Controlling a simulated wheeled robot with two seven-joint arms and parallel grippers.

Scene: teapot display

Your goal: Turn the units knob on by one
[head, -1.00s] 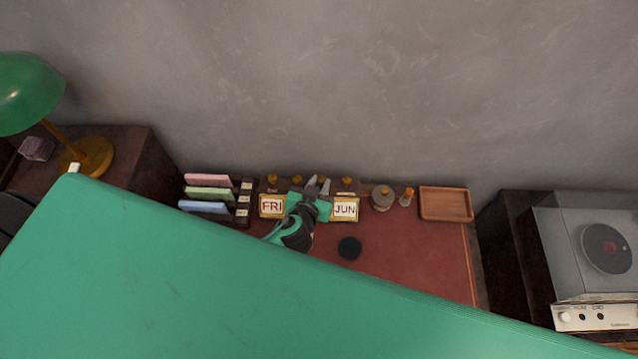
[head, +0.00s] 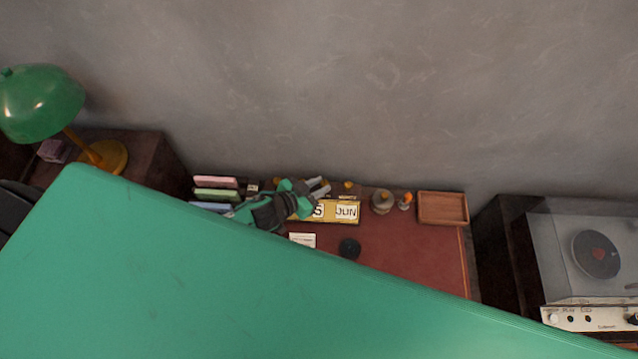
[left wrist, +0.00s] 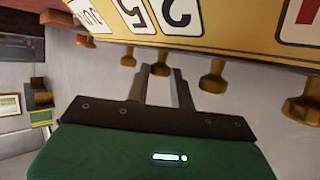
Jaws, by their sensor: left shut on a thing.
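A yellow block calendar (head: 345,217) stands on the desk. The head view shows a 5 and JUN on its cards; my left arm hides the rest. In the left wrist view the calendar (left wrist: 235,38) appears upside down, with 2 and 5 cards and a row of brass knobs. The units knob (left wrist: 160,69), by the 5, sits between the fingers of my left gripper (left wrist: 160,80), which is shut on it. In the head view the left gripper (head: 319,188) reaches over the calendar's back. My right gripper is not in view.
Pastel card holders (head: 215,190) stand left of the calendar. A grey round object (head: 382,201), a small orange-topped piece (head: 406,201) and a wooden tray (head: 443,208) stand right. A black disc (head: 349,248) and a white card (head: 302,240) lie in front.

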